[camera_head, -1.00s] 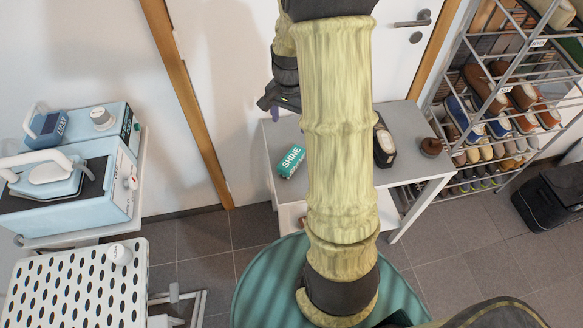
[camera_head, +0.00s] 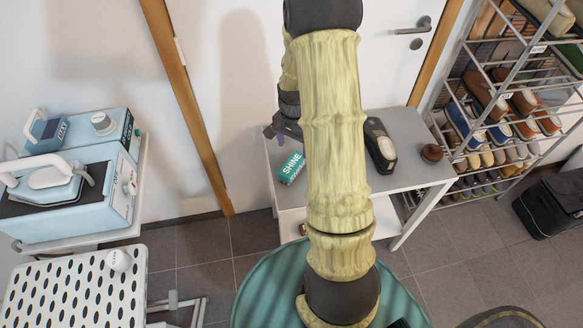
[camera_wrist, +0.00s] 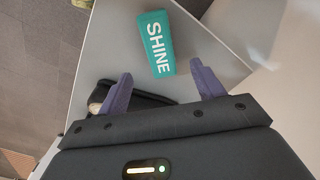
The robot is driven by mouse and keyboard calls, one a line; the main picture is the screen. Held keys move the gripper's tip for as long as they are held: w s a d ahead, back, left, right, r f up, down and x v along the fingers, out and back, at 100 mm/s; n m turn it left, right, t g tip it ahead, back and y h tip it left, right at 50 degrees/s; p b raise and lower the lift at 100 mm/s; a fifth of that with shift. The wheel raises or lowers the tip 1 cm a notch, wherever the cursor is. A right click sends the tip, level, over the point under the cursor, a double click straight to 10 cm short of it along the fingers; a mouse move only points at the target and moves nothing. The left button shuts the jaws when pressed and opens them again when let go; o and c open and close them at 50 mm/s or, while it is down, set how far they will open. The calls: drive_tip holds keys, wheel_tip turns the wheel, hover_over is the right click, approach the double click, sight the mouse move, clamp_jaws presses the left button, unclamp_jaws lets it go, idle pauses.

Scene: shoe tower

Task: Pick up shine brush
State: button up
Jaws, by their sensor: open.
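The shine brush is a teal block with white "SHINE" lettering (camera_head: 291,168); it lies on the left part of the grey table. In the wrist view the shine brush (camera_wrist: 156,42) is just ahead of my fingertips, its near end about level with the gap between them. My gripper (camera_wrist: 161,76) is open, with two purple fingers spread and nothing held. In the head view my gripper (camera_head: 272,131) hangs above and behind the brush, partly hidden by my arm. I cannot tell its exact height over the brush.
A black item with a pale patch (camera_head: 379,145) and a small brown round item (camera_head: 432,153) sit on the grey table (camera_head: 408,128). A dark item (camera_wrist: 150,99) shows between my fingers in the wrist view. A shoe rack (camera_head: 500,110) stands right; the wall and door are behind.

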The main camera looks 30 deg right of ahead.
sight(293, 162)
drive_tip(key=shift+f, duration=1.9)
drive_tip(key=shift+f, duration=2.6)
drive_tip(key=c, duration=1.2)
drive_tip(key=shift+r, duration=0.1)
